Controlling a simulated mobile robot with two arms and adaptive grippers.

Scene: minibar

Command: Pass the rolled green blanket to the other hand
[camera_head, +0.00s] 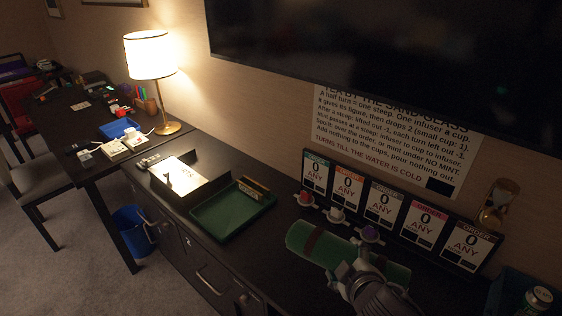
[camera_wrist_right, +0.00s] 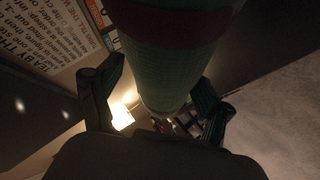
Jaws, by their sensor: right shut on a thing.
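The rolled green blanket (camera_head: 318,246) has a dark reddish band around it and lies crosswise over the right part of the dark counter in the head view. My right gripper (camera_head: 358,272) is shut on the blanket, near its middle. In the right wrist view the blanket (camera_wrist_right: 170,60) fills the upper centre, between the two fingers of the right gripper (camera_wrist_right: 155,105). The gripper and arm hide part of the blanket in the head view. I cannot tell whether the blanket touches the counter. My left gripper is not in view.
A row of cards (camera_head: 372,197) and small coloured knobs stand behind the blanket. A green tray (camera_head: 222,228) is to its left, then a lit lamp (camera_head: 150,56). An hourglass (camera_head: 497,204) and a can (camera_head: 537,299) are at right. A blue bin (camera_head: 133,228) stands below.

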